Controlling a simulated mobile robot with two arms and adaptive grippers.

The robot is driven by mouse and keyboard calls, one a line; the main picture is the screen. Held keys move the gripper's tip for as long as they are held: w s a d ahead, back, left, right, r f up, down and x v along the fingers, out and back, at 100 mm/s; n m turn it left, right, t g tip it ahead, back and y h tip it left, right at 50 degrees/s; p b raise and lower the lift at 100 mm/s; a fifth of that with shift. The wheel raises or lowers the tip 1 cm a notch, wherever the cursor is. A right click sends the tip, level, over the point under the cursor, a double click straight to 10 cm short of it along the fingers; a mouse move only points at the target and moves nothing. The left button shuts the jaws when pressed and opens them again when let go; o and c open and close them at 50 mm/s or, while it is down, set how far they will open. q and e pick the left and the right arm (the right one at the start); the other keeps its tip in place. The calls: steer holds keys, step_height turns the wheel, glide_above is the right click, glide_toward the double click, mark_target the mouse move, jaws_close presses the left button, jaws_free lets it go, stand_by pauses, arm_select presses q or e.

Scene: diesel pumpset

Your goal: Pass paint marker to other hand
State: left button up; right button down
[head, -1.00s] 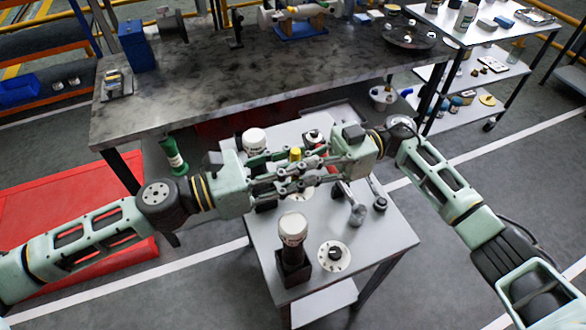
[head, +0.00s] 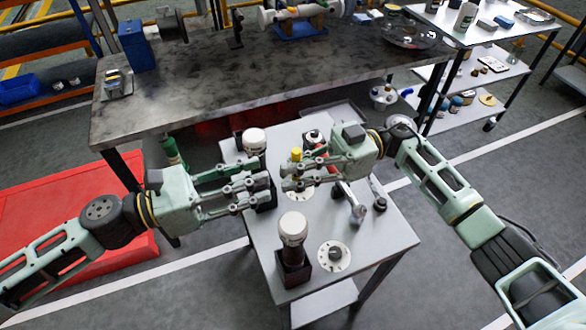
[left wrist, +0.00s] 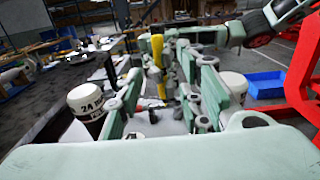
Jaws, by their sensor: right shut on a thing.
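The paint marker shows as a yellow upright end (head: 296,154) at the fingers of my right gripper (head: 291,177); the rest of it is mostly hidden by the fingers. My right gripper is shut on it above the small grey table. My left gripper (head: 264,188) is open and empty, its fingertips facing the right gripper across a small gap. In the left wrist view the yellow marker (left wrist: 157,52) stands beyond my spread left fingers (left wrist: 168,100), apart from them.
The grey table (head: 385,236) below carries a white-topped cylinder in a dark holder (head: 293,232), another white-topped cylinder (head: 255,141), a round white plate (head: 334,257) and metal parts (head: 358,212). A large dark workbench (head: 260,80) stands behind.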

arm_select(q)
steer(key=w+a+f+m+t+y, duration=0.1)
steer(key=w+a+f+m+y, duration=0.2)
steer(key=a+f, duration=0.6)
steer(key=w+a+f+m+t+y, duration=0.1)
steer(key=w+a+f+y, duration=0.3)
steer(key=f, duration=0.9)
steer(key=s+a+f+m+g+y, duration=0.1)
steer(key=s+a+f+m+y, duration=0.25)
steer(key=f, duration=0.65)
steer(key=s+a+f+m+g+y, duration=0.15)
steer(key=s+a+f, duration=0.3)
steer(key=f, duration=0.55)
steer(key=s+f+m+g+y, duration=0.3)
steer(key=s+f+m, duration=0.5)
steer(key=s+f, duration=0.8)
steer(key=s+d+f+m+g, duration=0.1)
steer(key=s+d+f+m, duration=0.1)
steer(key=s, duration=0.3)
steer(key=s+d+f+m+g, duration=0.1)
steer(key=s+d+f+m, duration=0.2)
steer(key=s, duration=0.3)
steer(key=s+d+f+m+g+y, duration=0.1)
steer(key=s+d+f+m, duration=0.1)
steer(key=s, duration=0.3)
steer(key=shift+s+d+f+m, duration=0.15)
steer(key=shift+d+f+m, duration=0.2)
steer(key=shift+m, duration=0.55)
